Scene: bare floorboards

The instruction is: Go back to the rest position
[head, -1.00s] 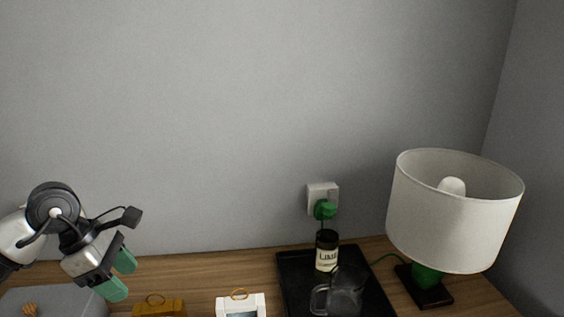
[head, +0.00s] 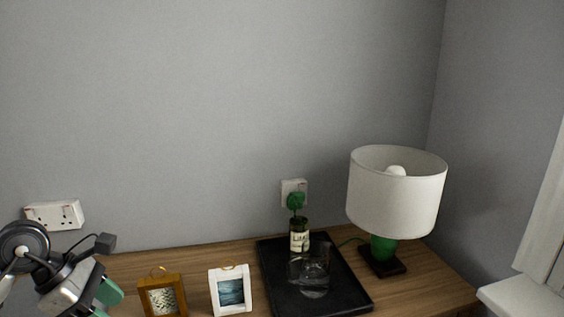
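My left gripper (head: 106,301) is at the lower left of the head view, with green fingertips over the left end of the wooden table. The fingertips are partly cut off by the lower edge and overlap, so I cannot tell how far apart they are. No object shows between them. My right gripper is not in view.
The wooden table (head: 205,258) holds a gold frame (head: 150,296), a white frame (head: 214,290), a black tray (head: 345,292) with a labelled bottle (head: 299,240) and a glass jug (head: 313,275), and a lamp (head: 397,198). Sockets (head: 54,214) are on the wall. A white ledge (head: 520,297) is at right.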

